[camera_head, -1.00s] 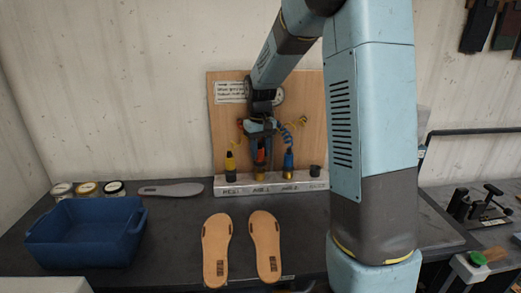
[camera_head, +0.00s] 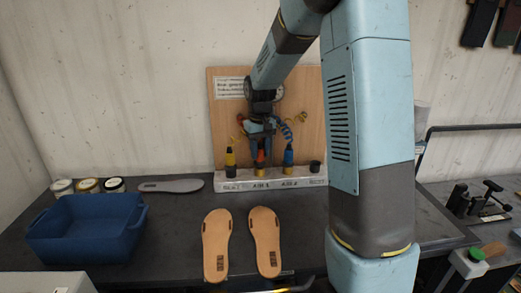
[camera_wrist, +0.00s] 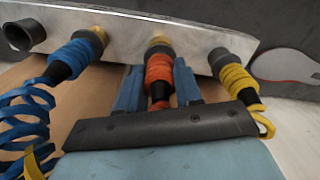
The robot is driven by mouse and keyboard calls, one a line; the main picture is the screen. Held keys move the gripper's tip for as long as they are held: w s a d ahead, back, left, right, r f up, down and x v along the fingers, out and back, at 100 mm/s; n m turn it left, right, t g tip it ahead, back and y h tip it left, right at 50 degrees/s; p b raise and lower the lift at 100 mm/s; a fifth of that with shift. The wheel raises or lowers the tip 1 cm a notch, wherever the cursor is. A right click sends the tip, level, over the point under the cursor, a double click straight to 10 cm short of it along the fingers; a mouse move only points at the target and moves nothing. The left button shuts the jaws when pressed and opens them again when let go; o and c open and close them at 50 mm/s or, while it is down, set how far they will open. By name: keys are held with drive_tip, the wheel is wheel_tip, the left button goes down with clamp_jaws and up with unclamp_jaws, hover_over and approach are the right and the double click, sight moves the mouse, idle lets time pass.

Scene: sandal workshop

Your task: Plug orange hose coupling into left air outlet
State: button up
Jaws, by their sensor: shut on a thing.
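The orange coupling (camera_wrist: 159,72) is upright between the two blue fingers of my gripper (camera_wrist: 158,90), which is shut on it. It also shows in the head view (camera_head: 260,157), below my gripper (camera_head: 260,140). Its end meets the brass left air outlet (camera_wrist: 160,41), marked AIR 1 in the head view; I cannot tell how deeply it is seated. The blue coupling (camera_head: 288,157) is on the right outlet; it also shows in the wrist view (camera_wrist: 73,55). The yellow coupling (camera_head: 230,157) stands in the left rest cup.
An empty dark cup (camera_head: 315,167) is at the right end of the metal rail (camera_head: 270,183). A coiled blue hose (camera_wrist: 22,125) hangs near my gripper. Two insoles (camera_head: 217,242) lie in front, and a blue bin (camera_head: 88,240) stands at left.

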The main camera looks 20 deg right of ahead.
drive_tip(key=shift+f, duration=0.45)
drive_tip(key=o, duration=1)
drive_tip(key=shift+c, duration=0.2)
drive_tip(key=shift+r, duration=0.1)
drive_tip(key=shift+r, duration=4.9)
